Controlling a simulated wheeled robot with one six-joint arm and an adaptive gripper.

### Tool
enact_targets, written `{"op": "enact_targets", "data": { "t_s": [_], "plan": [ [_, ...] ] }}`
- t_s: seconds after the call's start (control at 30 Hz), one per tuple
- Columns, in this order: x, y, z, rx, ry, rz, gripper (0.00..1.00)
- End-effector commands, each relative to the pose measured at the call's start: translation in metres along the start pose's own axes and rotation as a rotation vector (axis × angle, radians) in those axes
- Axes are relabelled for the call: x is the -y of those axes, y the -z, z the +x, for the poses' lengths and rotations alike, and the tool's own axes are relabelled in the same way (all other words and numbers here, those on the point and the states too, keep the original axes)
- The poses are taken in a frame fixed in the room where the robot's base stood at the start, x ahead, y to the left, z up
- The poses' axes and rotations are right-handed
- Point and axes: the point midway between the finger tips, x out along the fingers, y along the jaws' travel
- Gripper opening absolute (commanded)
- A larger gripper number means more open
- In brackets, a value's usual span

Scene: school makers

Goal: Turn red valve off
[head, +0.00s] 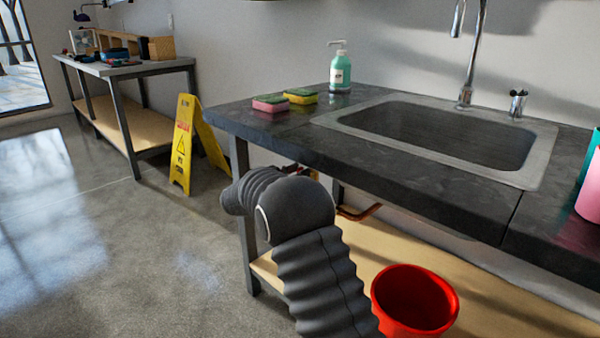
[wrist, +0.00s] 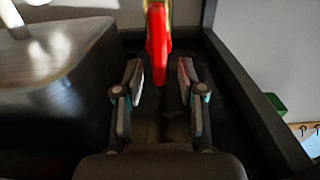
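The red valve handle (wrist: 157,45) shows in the wrist view at the top centre, hanging from a brass-coloured fitting (wrist: 155,5). My gripper (wrist: 159,76) is open, with one finger on each side of the handle's lower end in the picture. Dark gaps show between the handle and both fingers, so neither seems to touch it. I cannot tell how deep the handle sits between them. In the head view my arm hides the gripper and most of the valve under the sink counter. A small reddish bit of plumbing (head: 312,173) shows behind the arm.
The dark counter (head: 420,175) with the sink (head: 440,130) is above the arm. A copper pipe (head: 360,213) runs below it. A red bucket (head: 415,300) stands on the wooden lower shelf (head: 480,300). A yellow floor sign (head: 183,145) stands left; open floor lies front left.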

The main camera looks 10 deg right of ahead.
Motion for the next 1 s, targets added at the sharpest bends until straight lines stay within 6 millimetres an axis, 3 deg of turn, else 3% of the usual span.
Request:
{"op": "enact_targets", "data": {
  "t_s": [0.43, 0.47, 0.6, 1.0],
  "plan": [
    [-0.0001, 0.0001, 0.0116, -0.001, 0.0, -0.001, 0.4],
    [-0.0001, 0.0001, 0.0116, -0.001, 0.0, -0.001, 0.37],
    [-0.0001, 0.0001, 0.0115, -0.001, 0.0, -0.001, 0.02],
    [-0.0009, -0.0004, 0.0115, -0.001, 0.001, 0.028, 0.0]
  ]
}}
